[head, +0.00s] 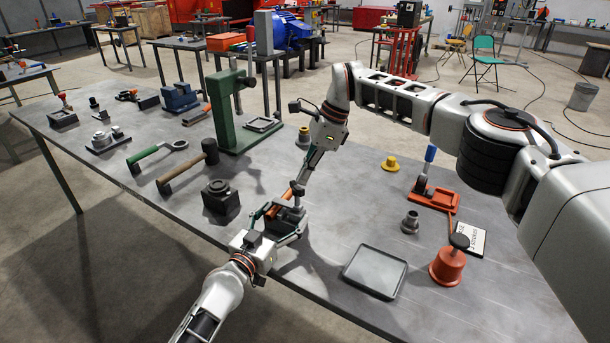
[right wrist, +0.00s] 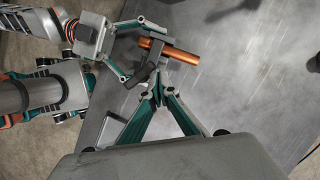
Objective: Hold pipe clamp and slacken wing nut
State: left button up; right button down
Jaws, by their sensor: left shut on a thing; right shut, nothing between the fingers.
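The pipe clamp is a dark grey block (head: 287,218) on the front middle of the table, with a copper-orange pipe (head: 280,211) through it. In the right wrist view the pipe (right wrist: 182,55) sticks out to the right of the clamp (right wrist: 156,52). My left gripper (head: 283,228) is shut on the clamp from the front; it also shows in the right wrist view (right wrist: 135,55). My right gripper (head: 299,186) points down above the clamp, its fingers shut together (right wrist: 160,90) and empty, close to the clamp's top. The wing nut is too small or hidden to make out.
A black block (head: 220,200), a mallet (head: 188,166) and a green-handled wrench (head: 158,153) lie left of the clamp. A green press (head: 228,115) stands behind. A grey tray (head: 374,271) and a red canister (head: 448,266) are at the right. Table between clamp and tray is clear.

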dwell(0.4)
jog(key=v, duration=1.2)
pick_arm(q)
jog(key=o, duration=0.9)
jog(key=o, duration=0.8)
jog(key=shift+o, duration=0.6)
